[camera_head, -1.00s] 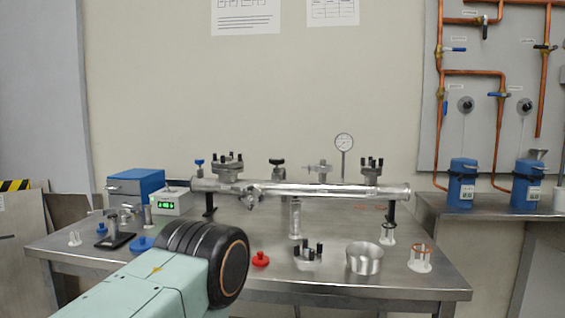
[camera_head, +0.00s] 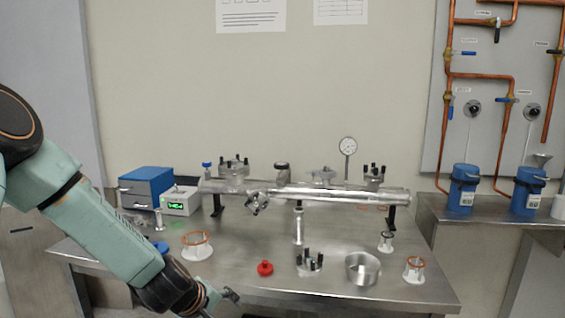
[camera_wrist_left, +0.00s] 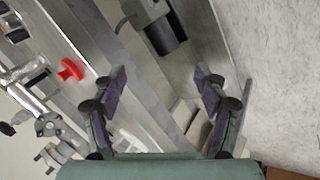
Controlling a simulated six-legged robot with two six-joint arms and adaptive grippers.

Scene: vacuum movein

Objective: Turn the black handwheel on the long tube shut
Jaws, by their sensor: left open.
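The long tube (camera_head: 340,194) is a shiny metal pipe lying level on black supports over the table. The black handwheel (camera_head: 282,167) stands on top of it, left of the tube's middle. Whether its valve is open or shut I cannot tell. My left gripper (camera_head: 222,304) is low at the table's front edge, well in front of and below the handwheel and apart from it. In the left wrist view, the left gripper (camera_wrist_left: 159,84) has its fingers spread with nothing between them. The handwheel is not clearly seen there. My right gripper is out of view.
The steel table (camera_head: 335,292) holds a red knob (camera_head: 265,268), a metal cup (camera_head: 362,268), a black-pegged fitting (camera_head: 309,262) and white stands with orange rings (camera_head: 197,246). A blue box (camera_head: 146,187) and a display unit (camera_head: 181,201) stand left. A gauge (camera_head: 348,146) rises behind the tube.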

